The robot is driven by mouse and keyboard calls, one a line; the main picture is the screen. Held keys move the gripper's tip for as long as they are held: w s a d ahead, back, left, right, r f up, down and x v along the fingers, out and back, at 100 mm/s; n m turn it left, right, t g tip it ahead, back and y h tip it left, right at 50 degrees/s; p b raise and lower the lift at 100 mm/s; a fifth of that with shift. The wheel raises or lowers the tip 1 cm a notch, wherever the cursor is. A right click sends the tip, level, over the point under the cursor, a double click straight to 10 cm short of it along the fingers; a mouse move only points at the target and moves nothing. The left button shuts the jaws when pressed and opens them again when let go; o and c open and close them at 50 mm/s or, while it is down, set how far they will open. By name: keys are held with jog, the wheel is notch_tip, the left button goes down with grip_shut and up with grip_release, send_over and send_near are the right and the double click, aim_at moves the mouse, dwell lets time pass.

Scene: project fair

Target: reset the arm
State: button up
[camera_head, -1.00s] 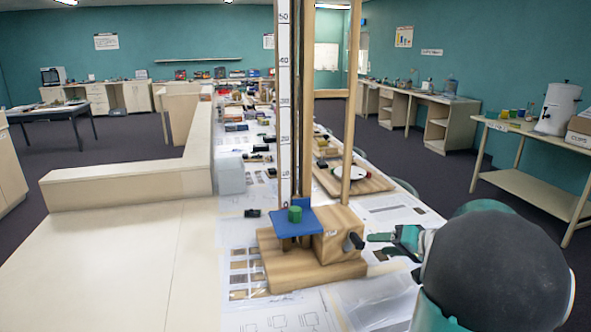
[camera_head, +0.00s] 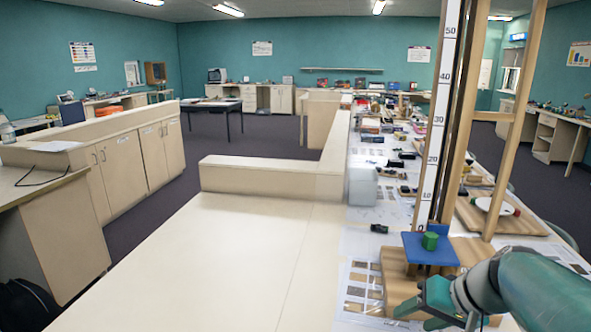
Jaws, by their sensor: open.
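My arm comes in from the lower right. My gripper (camera_head: 422,312), teal with grey parts, is at its end, low in front of the wooden lift stand (camera_head: 397,287). Nothing shows between its fingers and it is open. Whether it touches the stand I cannot tell. The stand has a blue platform (camera_head: 418,254) with a small green block (camera_head: 430,241) on it. A tall white ruler (camera_head: 437,130) and wooden posts (camera_head: 513,120) rise behind. My arm and gripper hide the stand's right part, and its crank is not visible.
A long table with printed sheets (camera_head: 362,284) and many small items runs back from the stand. A white block (camera_head: 362,186) stands beside the low beige wall (camera_head: 272,178). The pale counter (camera_head: 230,255) to the left is bare. Cabinets (camera_head: 135,160) stand at the left.

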jog(key=s+a+n+h, duration=0.3)
jog(key=s+a+h, duration=0.1)
jog(key=s+a, duration=0.6)
jog(key=shift+a, duration=0.75)
